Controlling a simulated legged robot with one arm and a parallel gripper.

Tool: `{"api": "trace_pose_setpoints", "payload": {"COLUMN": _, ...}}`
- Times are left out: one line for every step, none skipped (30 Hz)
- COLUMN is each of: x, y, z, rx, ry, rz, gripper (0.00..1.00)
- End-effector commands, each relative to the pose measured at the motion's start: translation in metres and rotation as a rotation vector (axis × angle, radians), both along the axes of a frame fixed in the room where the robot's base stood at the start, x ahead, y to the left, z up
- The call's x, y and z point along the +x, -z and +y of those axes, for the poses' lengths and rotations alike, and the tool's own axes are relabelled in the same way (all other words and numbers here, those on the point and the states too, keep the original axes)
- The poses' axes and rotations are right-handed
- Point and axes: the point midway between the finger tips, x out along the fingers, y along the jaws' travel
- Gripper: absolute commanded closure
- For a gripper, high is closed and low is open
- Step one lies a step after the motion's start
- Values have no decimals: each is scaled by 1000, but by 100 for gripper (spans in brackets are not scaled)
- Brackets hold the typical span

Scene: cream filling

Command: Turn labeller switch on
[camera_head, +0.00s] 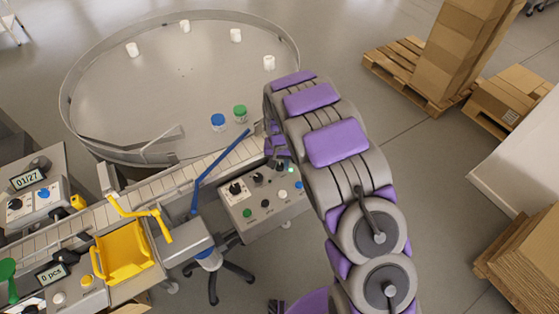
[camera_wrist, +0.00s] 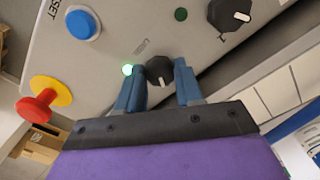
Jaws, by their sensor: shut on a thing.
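A black rotary switch (camera_wrist: 160,70) sits on a grey control panel (camera_wrist: 125,25) in the wrist view. A white line on its knob points toward my gripper's base. My gripper (camera_wrist: 160,76) is shut on this switch, with one blue finger on each side of the knob. A small green lamp (camera_wrist: 127,69) is lit beside the left finger. In the head view the same control panel (camera_head: 234,224) stands right of the conveyor, and my arm reaches down to its upper right part. My fingers are mostly hidden there behind the arm.
Other controls are close by: a second black knob (camera_wrist: 229,13), a blue button (camera_wrist: 83,24) and a red stop button (camera_wrist: 37,106) on yellow. The conveyor (camera_head: 128,194), a blue bar (camera_head: 218,160) and a round table (camera_head: 180,85) lie nearby.

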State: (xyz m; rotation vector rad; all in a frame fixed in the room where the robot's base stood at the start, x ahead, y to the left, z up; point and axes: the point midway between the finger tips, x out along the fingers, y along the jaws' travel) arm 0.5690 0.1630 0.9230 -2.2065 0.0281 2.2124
Motion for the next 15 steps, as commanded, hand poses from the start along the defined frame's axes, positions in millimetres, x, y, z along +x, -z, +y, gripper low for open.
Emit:
{"api": "trace_pose_setpoints", "payload": {"x": -1, "y": 0, "z": 0, "rx": 0, "ry": 14, "rz": 2, "gripper": 94}}
{"api": "trace_pose_setpoints", "payload": {"x": -1, "y": 0, "z": 0, "rx": 0, "ry": 22, "rz": 2, "gripper": 94}}
{"api": "trace_pose_setpoints", "payload": {"x": -1, "y": 0, "z": 0, "rx": 0, "ry": 30, "rz": 2, "gripper": 95}}
{"api": "trace_pose_setpoints", "payload": {"x": -1, "y": 0, "z": 0, "rx": 0, "ry": 35, "rz": 2, "gripper": 95}}
{"api": "trace_pose_setpoints", "payload": {"x": -1, "y": 0, "z": 0, "rx": 0, "ry": 40, "rz": 2, "gripper": 95}}
{"api": "trace_pose_setpoints", "payload": {"x": -1, "y": 0, "z": 0, "rx": 0, "ry": 45, "rz": 2, "gripper": 95}}
{"api": "trace_pose_setpoints", "payload": {"x": -1, "y": 0, "z": 0, "rx": 0, "ry": 48, "rz": 1, "gripper": 95}}
{"api": "trace_pose_setpoints", "payload": {"x": 0, "y": 0, "z": 1, "rx": 1, "ry": 50, "rz": 1, "gripper": 95}}
{"api": "trace_pose_setpoints", "payload": {"x": 0, "y": 0, "z": 1, "rx": 1, "ry": 52, "rz": 1, "gripper": 95}}
{"api": "trace_pose_setpoints", "payload": {"x": 0, "y": 0, "z": 1, "rx": 1, "ry": 53, "rz": 1, "gripper": 95}}
{"api": "trace_pose_setpoints", "payload": {"x": 0, "y": 0, "z": 1, "rx": 1, "ry": 53, "rz": 1, "gripper": 95}}
{"api": "trace_pose_setpoints", "payload": {"x": 0, "y": 0, "z": 1, "rx": 1, "ry": 53, "rz": 0, "gripper": 95}}
{"api": "trace_pose_setpoints", "payload": {"x": 0, "y": 0, "z": 1, "rx": 1, "ry": 53, "rz": 0, "gripper": 95}}
{"api": "trace_pose_setpoints", "payload": {"x": 0, "y": 0, "z": 1, "rx": 1, "ry": 53, "rz": 0, "gripper": 95}}
{"api": "trace_pose_setpoints", "payload": {"x": 0, "y": 0, "z": 1, "rx": 1, "ry": 53, "rz": 0, "gripper": 95}}
